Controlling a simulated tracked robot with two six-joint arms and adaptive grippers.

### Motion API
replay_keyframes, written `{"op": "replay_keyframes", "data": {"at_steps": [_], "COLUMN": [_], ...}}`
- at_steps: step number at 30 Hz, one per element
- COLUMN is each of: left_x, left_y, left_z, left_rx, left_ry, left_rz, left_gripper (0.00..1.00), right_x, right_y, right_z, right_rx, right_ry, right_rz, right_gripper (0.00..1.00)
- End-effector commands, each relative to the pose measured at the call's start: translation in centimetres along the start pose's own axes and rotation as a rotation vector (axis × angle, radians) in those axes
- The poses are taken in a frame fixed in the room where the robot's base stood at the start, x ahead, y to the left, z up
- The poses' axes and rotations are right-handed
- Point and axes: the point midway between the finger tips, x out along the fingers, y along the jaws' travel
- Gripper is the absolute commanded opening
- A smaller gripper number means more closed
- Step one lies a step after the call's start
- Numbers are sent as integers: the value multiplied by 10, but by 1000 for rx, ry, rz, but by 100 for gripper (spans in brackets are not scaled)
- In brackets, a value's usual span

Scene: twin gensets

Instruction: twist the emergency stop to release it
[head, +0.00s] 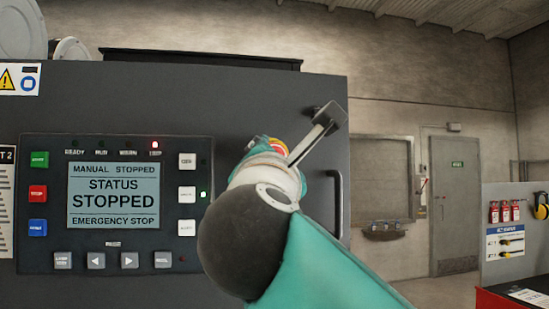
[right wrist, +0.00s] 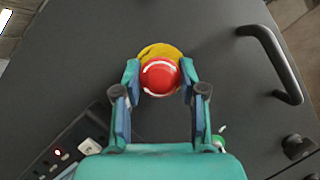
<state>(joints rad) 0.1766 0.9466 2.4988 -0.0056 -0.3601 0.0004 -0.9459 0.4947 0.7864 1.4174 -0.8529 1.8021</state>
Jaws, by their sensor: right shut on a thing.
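The emergency stop (right wrist: 160,75) is a red mushroom button with white marks on a yellow round plate, set on the dark cabinet face. My right gripper (right wrist: 159,80) has one finger on each side of the red button and is shut on it. In the head view only a sliver of the emergency stop (head: 280,147) shows, mostly hidden behind my right gripper and wrist. My left gripper is not in view.
The control panel (head: 115,204) left of my right arm reads "STATUS STOPPED, EMERGENCY STOP", with a red lamp (head: 155,145) lit. A cabinet handle (right wrist: 272,62) stands out right of the button.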

Motion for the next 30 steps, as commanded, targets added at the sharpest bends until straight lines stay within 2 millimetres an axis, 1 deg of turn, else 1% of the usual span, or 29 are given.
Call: {"op": "replay_keyframes", "data": {"at_steps": [13, 14, 18, 30], "left_x": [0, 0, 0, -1], "left_y": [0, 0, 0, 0], "left_z": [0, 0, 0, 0], "left_rx": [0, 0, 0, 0], "left_ry": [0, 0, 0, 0], "left_rz": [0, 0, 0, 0], "left_gripper": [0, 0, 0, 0], "right_x": [0, 0, 0, -2], "right_y": [-1, -1, -1, 0], "right_z": [1, 1, 1, 1], "right_rx": [14, 14, 14, 13], "right_ry": [-1, -1, -1, -1], "right_rz": [-9, -9, -9, -7], "right_gripper": [6, 42, 66, 66]}}
